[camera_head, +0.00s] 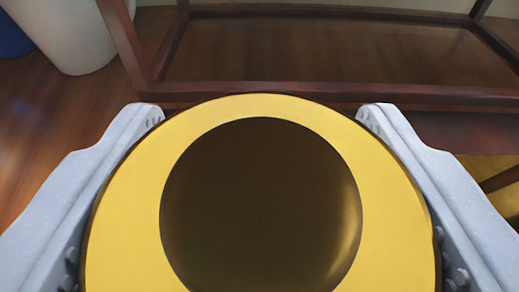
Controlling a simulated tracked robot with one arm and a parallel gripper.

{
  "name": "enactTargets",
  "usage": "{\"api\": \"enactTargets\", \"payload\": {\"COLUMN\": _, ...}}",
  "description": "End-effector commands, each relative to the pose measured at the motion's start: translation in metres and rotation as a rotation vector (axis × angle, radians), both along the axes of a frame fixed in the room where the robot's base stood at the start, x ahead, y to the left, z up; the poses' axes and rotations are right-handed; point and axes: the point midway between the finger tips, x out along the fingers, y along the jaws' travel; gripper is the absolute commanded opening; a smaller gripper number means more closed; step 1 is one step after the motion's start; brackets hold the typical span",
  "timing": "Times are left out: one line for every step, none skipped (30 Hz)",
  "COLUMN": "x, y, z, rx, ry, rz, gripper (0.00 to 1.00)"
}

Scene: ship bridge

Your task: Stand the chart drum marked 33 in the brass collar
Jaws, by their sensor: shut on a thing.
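A round drum (125,212) fills the lower middle of the view, seen from its end. It has a wide, flat yellow rim around a large dark round hollow or recess. No number shows on the part in view, so I cannot tell whether it is marked 33. My gripper (260,108) is shut on the drum, with one grey finger against its left side and one against its right. The drum's lower edge is cut off by the frame. I cannot make out the brass collar in this view.
A dark reddish wooden frame (310,96) stands just beyond the drum, with brown wood inside it. A white rounded container (68,35) and a blue thing (12,38) stand at the upper left. A yellow surface with a dark bar (498,180) shows at the right. Wooden floor is bare at left.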

Motion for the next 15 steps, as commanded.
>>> {"api": "enactTargets", "payload": {"x": 0.0001, "y": -0.0001, "z": -0.0007, "rx": 0.0, "ry": -0.001, "rz": 0.0, "gripper": 0.33}}
{"api": "enactTargets", "payload": {"x": 0.0001, "y": -0.0001, "z": -0.0012, "rx": 0.0, "ry": -0.001, "rz": 0.0, "gripper": 0.33}}
{"api": "enactTargets", "payload": {"x": 0.0001, "y": -0.0002, "z": -0.0021, "rx": 0.0, "ry": 0.0, "rz": 0.0, "gripper": 0.33}}
{"api": "enactTargets", "payload": {"x": 0.0001, "y": -0.0002, "z": -0.0026, "rx": 0.0, "ry": 0.0, "rz": 0.0, "gripper": 0.33}}
{"api": "enactTargets", "payload": {"x": 0.0001, "y": -0.0002, "z": -0.0032, "rx": 0.0, "ry": 0.0, "rz": 0.0, "gripper": 0.33}}
{"api": "enactTargets", "payload": {"x": 0.0001, "y": -0.0002, "z": -0.0038, "rx": 0.0, "ry": 0.0, "rz": 0.0, "gripper": 0.33}}
{"api": "enactTargets", "payload": {"x": 0.0001, "y": -0.0002, "z": -0.0044, "rx": 0.0, "ry": 0.0, "rz": 0.0, "gripper": 0.33}}
{"api": "enactTargets", "payload": {"x": 0.0001, "y": -0.0002, "z": -0.0049, "rx": 0.0, "ry": 0.0, "rz": 0.0, "gripper": 0.33}}
{"api": "enactTargets", "payload": {"x": 0.0001, "y": -0.0003, "z": -0.0058, "rx": 0.0, "ry": 0.0, "rz": 0.0, "gripper": 0.33}}
{"api": "enactTargets", "payload": {"x": 0.0001, "y": -0.0003, "z": -0.0062, "rx": 0.0, "ry": 0.0, "rz": 0.0, "gripper": 0.33}}
{"api": "enactTargets", "payload": {"x": 0.0001, "y": -0.0003, "z": -0.0068, "rx": 0.0, "ry": 0.0, "rz": 0.0, "gripper": 0.33}}
{"api": "enactTargets", "payload": {"x": 0.0001, "y": -0.0003, "z": -0.0074, "rx": 0.0, "ry": 0.0, "rz": 0.0, "gripper": 0.33}}
{"api": "enactTargets", "payload": {"x": 0.0001, "y": -0.0003, "z": -0.0079, "rx": 0.0, "ry": 0.0, "rz": 0.0, "gripper": 0.33}}
{"api": "enactTargets", "payload": {"x": 0.0001, "y": -0.0003, "z": -0.0085, "rx": 0.0, "ry": 0.0, "rz": 0.0, "gripper": 0.33}}
{"api": "enactTargets", "payload": {"x": 0.0001, "y": -0.0003, "z": -0.0091, "rx": 0.0, "ry": 0.0, "rz": 0.0, "gripper": 0.33}}
